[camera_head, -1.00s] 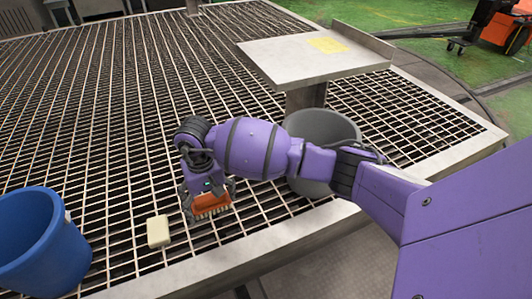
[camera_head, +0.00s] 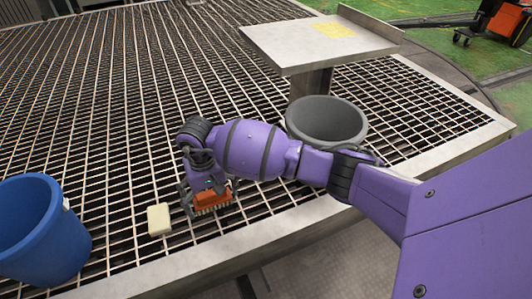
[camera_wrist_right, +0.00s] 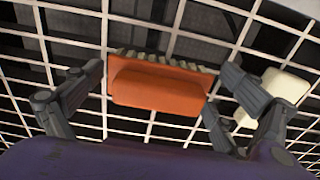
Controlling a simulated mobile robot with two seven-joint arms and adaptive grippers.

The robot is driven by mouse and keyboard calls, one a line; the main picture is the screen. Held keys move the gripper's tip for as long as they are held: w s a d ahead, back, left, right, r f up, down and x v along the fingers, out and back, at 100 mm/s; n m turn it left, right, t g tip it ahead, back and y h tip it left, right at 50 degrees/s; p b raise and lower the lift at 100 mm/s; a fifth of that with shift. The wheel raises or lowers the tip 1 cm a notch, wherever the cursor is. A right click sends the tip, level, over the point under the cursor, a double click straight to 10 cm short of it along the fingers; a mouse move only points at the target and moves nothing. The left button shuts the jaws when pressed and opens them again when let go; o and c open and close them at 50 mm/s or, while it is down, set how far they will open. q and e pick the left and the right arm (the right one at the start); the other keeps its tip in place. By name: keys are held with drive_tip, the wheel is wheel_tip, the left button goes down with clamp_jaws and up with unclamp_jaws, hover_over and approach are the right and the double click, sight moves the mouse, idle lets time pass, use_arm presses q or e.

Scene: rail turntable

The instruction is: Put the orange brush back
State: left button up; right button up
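The orange brush (camera_head: 213,199) has pale bristles and lies bristles down at the metal grating, near its front edge. In the right wrist view the brush (camera_wrist_right: 158,87) sits between the two fingers. My right gripper (camera_head: 208,198) is around the brush, one finger at each end. In the right wrist view the gripper (camera_wrist_right: 162,70) looks open, with a narrow gap at the left end and a smaller one at the right. Whether the bristles touch the grating cannot be told for certain. My left gripper is in no view.
A cream block (camera_head: 159,219) lies on the grating left of the brush; it also shows in the right wrist view (camera_wrist_right: 287,86). A blue bucket (camera_head: 38,240) stands at the left.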

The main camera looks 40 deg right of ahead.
sight(211, 193)
drive_tip(key=shift+w+r, duration=0.1)
drive_tip(key=shift+r, duration=0.05)
drive_tip(key=shift+a+r, duration=0.1)
drive_tip(key=shift+r, duration=0.15)
wheel_tip(211, 193, up, 11)
drive_tip(key=p, duration=0.3)
drive_tip(key=shift+p, duration=0.35)
drive_tip(key=shift+r, duration=0.4)
